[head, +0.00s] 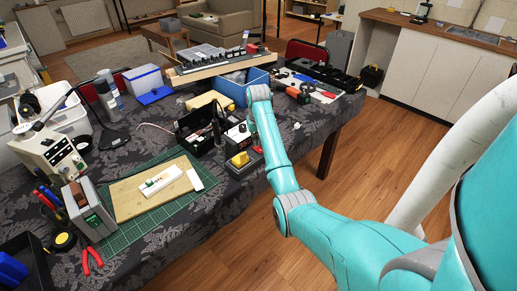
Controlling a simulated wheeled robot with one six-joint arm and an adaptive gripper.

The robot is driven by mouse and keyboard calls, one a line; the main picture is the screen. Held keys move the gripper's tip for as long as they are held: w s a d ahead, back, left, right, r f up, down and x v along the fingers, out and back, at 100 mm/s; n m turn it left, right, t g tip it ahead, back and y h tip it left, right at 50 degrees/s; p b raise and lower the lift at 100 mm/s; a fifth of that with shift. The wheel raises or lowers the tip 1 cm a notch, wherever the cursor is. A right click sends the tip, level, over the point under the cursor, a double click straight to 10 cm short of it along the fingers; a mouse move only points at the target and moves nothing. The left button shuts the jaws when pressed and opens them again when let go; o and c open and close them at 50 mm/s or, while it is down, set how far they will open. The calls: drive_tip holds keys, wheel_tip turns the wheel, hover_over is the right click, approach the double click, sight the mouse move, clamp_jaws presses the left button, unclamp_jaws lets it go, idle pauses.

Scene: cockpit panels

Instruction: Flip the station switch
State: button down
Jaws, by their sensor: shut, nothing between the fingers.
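Several boxy devices stand on the table, and no switch is clear enough to make out on any of them. A small dark and white unit (236,136) stands near the table's right edge, close beside my forearm, with a yellow block (240,159) in front of it. A beige device (52,152) with a dark front panel stands at the far left. A grey device (88,212) with a greenish front stands at the front left. My teal arm reaches in from the right, its wrist above the table's right edge. My gripper cannot be made out beyond the wrist.
A green cutting mat (127,232) bears a wooden board (130,205) with a white part on it. An open black case (191,136), a blue bin (236,92) and red-handled pliers (92,262) crowd the patterned table. Wooden floor (354,165) is open to the right.

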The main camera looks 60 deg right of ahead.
sight(257, 147)
drive_tip(key=shift+f, duration=0.7)
idle(0.4)
drive_tip(key=shift+r, duration=3.55)
